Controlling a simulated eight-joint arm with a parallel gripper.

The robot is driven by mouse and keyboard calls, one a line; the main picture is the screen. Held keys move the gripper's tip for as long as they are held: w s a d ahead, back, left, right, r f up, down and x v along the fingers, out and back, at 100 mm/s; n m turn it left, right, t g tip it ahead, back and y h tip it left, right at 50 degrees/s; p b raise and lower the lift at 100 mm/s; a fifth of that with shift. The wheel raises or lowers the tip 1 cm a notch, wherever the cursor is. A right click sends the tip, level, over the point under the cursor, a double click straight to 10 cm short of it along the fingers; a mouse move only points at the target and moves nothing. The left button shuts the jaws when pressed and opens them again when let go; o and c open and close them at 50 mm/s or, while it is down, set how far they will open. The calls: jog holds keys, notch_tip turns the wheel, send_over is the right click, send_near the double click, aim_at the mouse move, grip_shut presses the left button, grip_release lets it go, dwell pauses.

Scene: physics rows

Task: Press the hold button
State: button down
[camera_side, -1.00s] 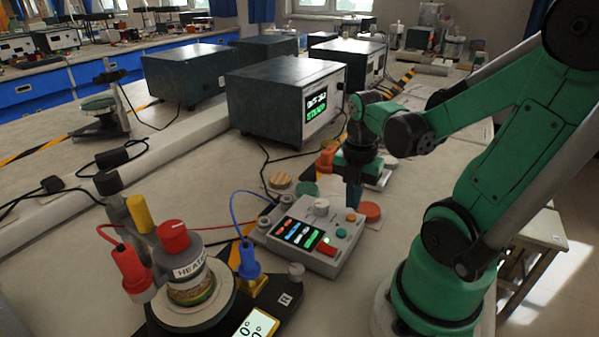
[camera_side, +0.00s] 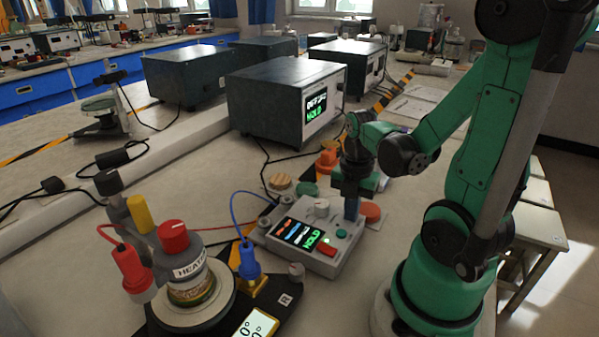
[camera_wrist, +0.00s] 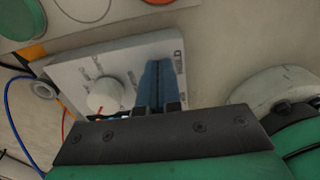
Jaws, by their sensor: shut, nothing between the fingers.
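A light grey control box (camera_side: 312,262) stands on the bench. It carries a dark display (camera_side: 297,235) with green HOLD text, a white knob (camera_side: 321,207), a red switch (camera_side: 327,250) and a teal button (camera_side: 341,233). My gripper (camera_side: 351,217) is shut and empty, pointing down with its blue fingertips at the box's back right corner. They hide the small orange button there; contact is hard to tell. In the wrist view, the blue fingers (camera_wrist: 158,78) lie over the box beside the white knob (camera_wrist: 105,95).
An instrument (camera_side: 290,95) behind shows HOLD in green. Coloured discs, including a red-orange one (camera_side: 371,212), lie around the box. A blue cable loops beside the box.

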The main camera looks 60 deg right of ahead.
jog(key=shift+f, duration=0.4)
jog(key=shift+r, duration=0.2)
notch_tip(320, 180, up, 8)
jog(key=shift+w+d+r, duration=0.15)
jog(key=shift+w+r, duration=0.05)
dwell(0.5)
dwell(0.6)
jog(key=w+a+r+m+t, duration=0.1)
jog(key=w+a+m+t, duration=0.6)
jog(key=a+m, duration=0.5)
jog(key=w+m, duration=0.2)
jog(key=m, duration=0.4)
jog(key=shift+a+r, duration=0.35)
